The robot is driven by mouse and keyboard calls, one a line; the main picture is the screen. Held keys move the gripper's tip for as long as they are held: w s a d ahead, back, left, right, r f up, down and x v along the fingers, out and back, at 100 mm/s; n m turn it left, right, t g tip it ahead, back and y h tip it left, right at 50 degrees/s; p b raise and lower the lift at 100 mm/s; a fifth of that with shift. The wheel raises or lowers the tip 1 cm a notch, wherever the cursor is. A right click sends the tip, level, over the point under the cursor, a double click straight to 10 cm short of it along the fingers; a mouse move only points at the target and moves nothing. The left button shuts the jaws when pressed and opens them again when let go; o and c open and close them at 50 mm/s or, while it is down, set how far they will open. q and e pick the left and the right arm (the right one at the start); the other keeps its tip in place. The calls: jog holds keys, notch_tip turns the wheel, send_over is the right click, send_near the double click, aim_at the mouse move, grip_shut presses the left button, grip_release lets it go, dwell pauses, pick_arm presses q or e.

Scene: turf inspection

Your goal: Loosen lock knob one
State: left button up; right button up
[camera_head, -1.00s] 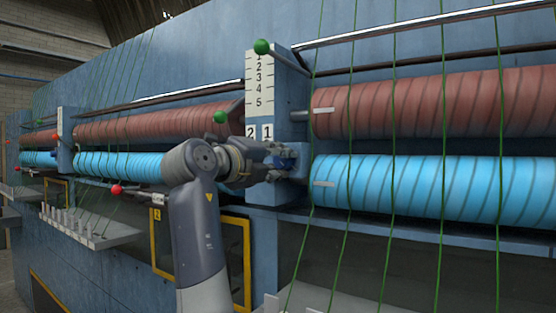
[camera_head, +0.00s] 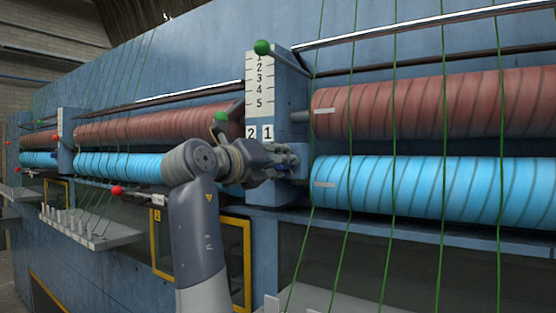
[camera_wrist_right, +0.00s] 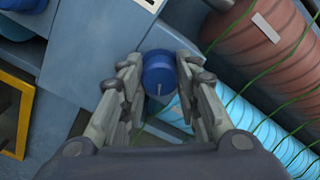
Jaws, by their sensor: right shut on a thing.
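The lock knob (camera_wrist_right: 159,73) is a blue round knob with a pale line on its face, on the blue machine post. It sits between the two fingers of my right gripper (camera_wrist_right: 160,92) in the right wrist view, and the gripper is shut on it. My left gripper is not in view.
A red-brown roller (camera_head: 430,103) and a light blue roller (camera_head: 420,188) lie right of the post, with green yarns running down in front. A numbered scale plate (camera_head: 259,85) and green-balled levers (camera_head: 261,47) are above. A yellow frame (camera_head: 247,265) is below.

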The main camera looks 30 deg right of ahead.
jog(key=shift+r, duration=0.35)
jog(key=o, duration=1.1)
jog(key=shift+f, duration=0.15)
jog(key=v, duration=1.2)
jog(key=shift+f, duration=0.1)
